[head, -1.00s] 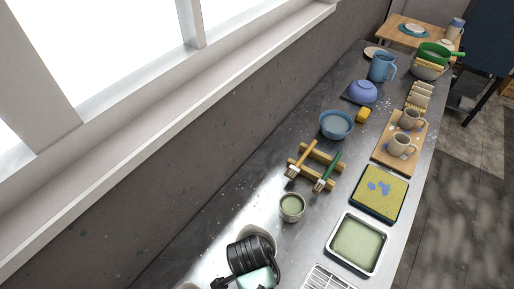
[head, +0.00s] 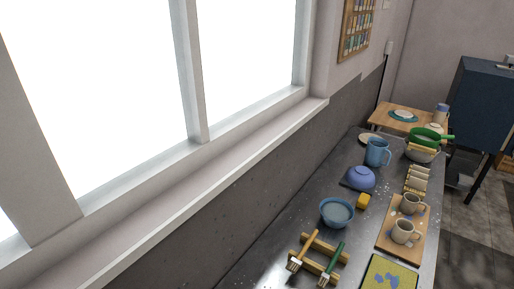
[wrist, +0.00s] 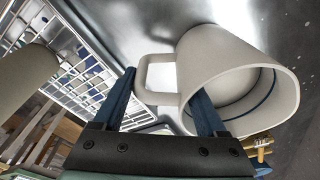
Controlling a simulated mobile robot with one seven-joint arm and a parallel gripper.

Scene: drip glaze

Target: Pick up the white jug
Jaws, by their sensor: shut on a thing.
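The white jug (wrist: 215,60) is in the wrist view, at the upper right, with its open mouth facing the camera and a dark blue line inside. Its looped handle (wrist: 158,57) points left and lies between the two blue fingers of my gripper (wrist: 165,95). The gripper is shut on the jug at the handle; the exact contact is partly hidden. The right finger overlaps the jug's rim. Neither the jug nor my gripper shows in the head view.
A white wire rack (wrist: 75,65) and a pale cylindrical thing (wrist: 28,80) are left in the wrist view. In the head view, the metal counter holds a blue bowl (head: 337,212), brushes on a wooden rest (head: 318,258), mugs on a board (head: 403,232) and a blue pitcher (head: 377,152).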

